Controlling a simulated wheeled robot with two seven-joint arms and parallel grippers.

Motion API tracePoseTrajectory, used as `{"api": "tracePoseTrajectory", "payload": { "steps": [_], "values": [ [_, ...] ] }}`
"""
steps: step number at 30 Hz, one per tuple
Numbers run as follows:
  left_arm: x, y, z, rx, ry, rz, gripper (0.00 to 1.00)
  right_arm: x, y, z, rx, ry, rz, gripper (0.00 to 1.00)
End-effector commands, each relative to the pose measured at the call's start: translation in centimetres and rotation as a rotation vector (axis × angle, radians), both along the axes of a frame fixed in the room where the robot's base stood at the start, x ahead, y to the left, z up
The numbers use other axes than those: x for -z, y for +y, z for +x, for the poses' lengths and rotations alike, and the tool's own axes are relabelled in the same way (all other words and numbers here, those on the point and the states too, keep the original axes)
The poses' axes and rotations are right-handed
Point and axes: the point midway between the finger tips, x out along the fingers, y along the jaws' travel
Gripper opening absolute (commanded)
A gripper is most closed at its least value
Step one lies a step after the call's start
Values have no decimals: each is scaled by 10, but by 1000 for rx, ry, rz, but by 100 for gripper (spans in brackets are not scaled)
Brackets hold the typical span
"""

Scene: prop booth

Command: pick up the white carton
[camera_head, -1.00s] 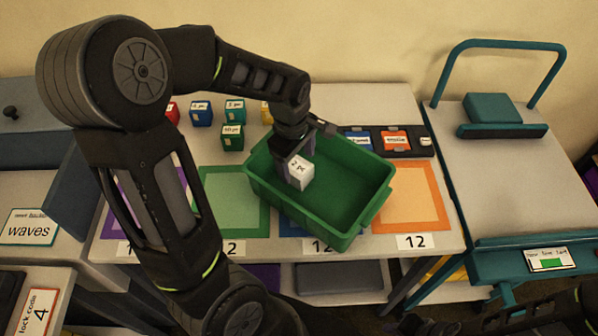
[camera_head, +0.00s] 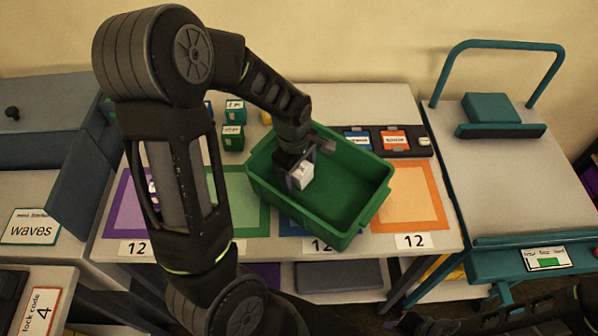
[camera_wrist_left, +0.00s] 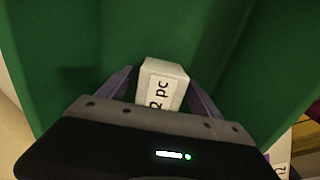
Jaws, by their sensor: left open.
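The white carton (camera_head: 302,176) is a small box inside the green bin (camera_head: 355,190), near the bin's left end. My left gripper (camera_head: 297,180) reaches down into the bin with its fingers around the carton. In the left wrist view the carton (camera_wrist_left: 162,84) shows a "2 pc" label and sits between the two open fingers (camera_wrist_left: 160,92). There is a gap beside it at the fingertips. Its lower part is hidden by the gripper body. My right gripper is not clearly in view; only dark arm parts show at the bottom right.
The bin stands on a table with purple (camera_head: 125,215), green (camera_head: 250,213) and orange (camera_head: 409,225) squares. Green boxes (camera_head: 233,138) stand behind it. A dark tray (camera_head: 413,152) with blue and orange items lies behind right. A teal-framed cart (camera_head: 510,185) stands at the right.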

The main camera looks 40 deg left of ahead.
Motion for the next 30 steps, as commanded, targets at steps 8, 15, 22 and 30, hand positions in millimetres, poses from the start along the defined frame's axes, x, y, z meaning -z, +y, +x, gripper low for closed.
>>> {"api": "tracePoseTrajectory", "payload": {
  "steps": [8, 15, 22, 30],
  "values": [
    [0, 0, 0, 0, 0, 0, 58, 0, 0, 0, 0, 0, 0, 26],
    [0, 0, 0, 0, 0, 0, 39, 0, 0, 0, 0, 0, 0, 26],
    [0, 0, 0, 0, 0, 0, 20, 0, 0, 0, 0, 0, 0, 26],
    [0, 0, 0, 0, -1, 0, 4, 0, 0, 0, 0, 0, 0, 26]
  ]
}}
